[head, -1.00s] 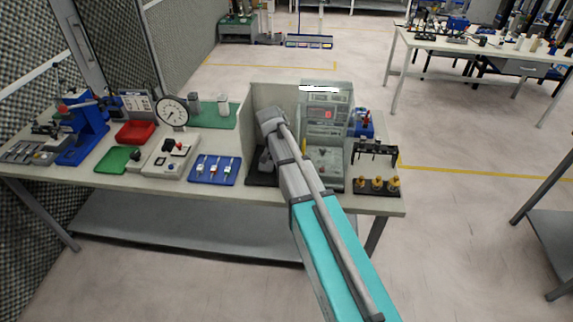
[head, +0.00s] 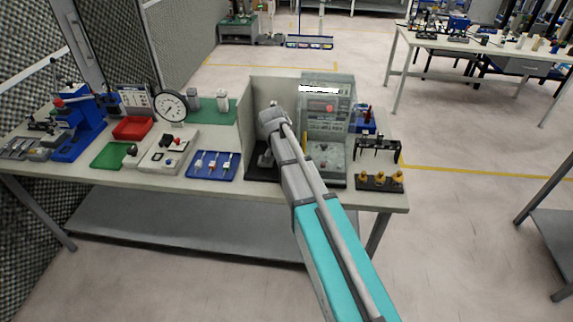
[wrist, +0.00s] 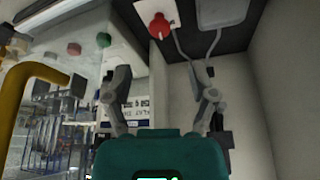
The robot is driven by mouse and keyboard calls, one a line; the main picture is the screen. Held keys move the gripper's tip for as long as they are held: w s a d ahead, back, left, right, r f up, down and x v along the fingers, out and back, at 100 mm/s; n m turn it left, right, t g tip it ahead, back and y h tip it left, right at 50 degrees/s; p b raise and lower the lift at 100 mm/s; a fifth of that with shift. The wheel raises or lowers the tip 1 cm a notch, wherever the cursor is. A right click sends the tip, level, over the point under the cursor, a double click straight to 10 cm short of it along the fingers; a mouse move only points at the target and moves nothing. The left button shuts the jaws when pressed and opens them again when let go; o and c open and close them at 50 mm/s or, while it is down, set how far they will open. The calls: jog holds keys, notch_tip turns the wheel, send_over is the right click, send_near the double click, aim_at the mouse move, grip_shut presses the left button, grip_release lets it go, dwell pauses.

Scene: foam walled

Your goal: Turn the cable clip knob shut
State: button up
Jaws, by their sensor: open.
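In the wrist view a round red knob (wrist: 159,25) sits on a small white plate (wrist: 148,10) over a dark surface, at the top of the picture. It looks like the cable clip knob, though I cannot tell its turn position. Grey cable-like strands run beside it. My gripper (wrist: 158,88) is open and empty, its two fingers apart and pointing toward the knob, with a gap between. In the head view my arm reaches into the walled corner on the bench and hides most of the gripper and the knob.
Pale walls (head: 258,95) enclose the dark base (head: 262,174) at the back and side. A grey control panel (head: 326,115) stands right of my arm. A yellow curved bar (wrist: 22,88) is close at left in the wrist view. A blue tray (head: 213,174) sits left.

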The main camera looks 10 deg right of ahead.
jog(key=shift+b+x, duration=3.95)
jog(key=shift+x, duration=0.65)
grip_shut()
